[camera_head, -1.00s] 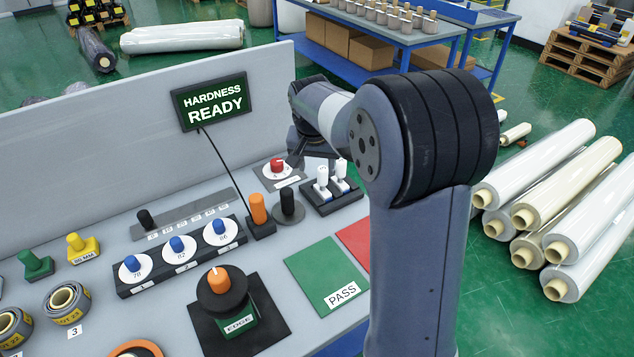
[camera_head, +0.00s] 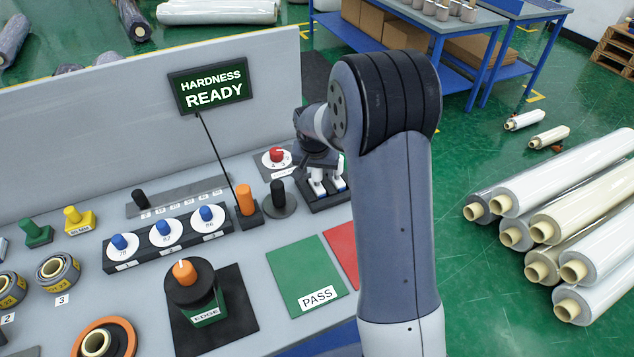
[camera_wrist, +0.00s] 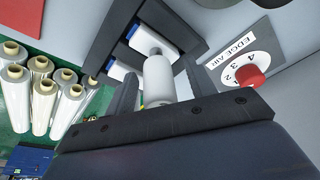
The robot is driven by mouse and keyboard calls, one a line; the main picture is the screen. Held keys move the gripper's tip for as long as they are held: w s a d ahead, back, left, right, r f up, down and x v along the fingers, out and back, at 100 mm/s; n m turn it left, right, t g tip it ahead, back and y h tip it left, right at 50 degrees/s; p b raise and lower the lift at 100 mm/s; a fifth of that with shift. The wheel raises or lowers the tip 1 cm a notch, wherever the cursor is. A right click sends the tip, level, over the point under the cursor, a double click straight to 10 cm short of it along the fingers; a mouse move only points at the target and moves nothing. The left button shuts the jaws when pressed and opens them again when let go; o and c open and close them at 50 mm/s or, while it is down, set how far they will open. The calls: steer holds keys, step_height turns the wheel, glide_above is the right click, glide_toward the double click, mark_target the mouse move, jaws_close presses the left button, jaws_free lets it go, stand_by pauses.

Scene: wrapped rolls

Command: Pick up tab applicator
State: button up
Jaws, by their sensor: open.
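Two white tab applicators stand in a black holder (camera_head: 325,204) at the far end of the bench, left of my arm. One applicator (camera_head: 318,188) shows below my gripper (camera_head: 320,168) in the head view. In the wrist view, a white applicator handle (camera_wrist: 158,78) points toward the camera, between the two dark fingers of my gripper (camera_wrist: 158,88). The fingers are open, one on each side of it. I cannot tell whether either finger touches it. Blue and white parts (camera_wrist: 120,66) show in the holder (camera_wrist: 108,38) behind the handle.
A red knob on a white numbered dial (camera_head: 277,156) sits close beside the holder. A black post (camera_head: 278,194) and an orange post (camera_head: 244,199) stand nearby. The green PASS mat (camera_head: 305,277) is clear. The grey panel (camera_head: 150,125) runs along the back.

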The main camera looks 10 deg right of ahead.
steer(key=shift+c, duration=0.5)
jaws_close()
steer(key=shift+r, duration=0.1)
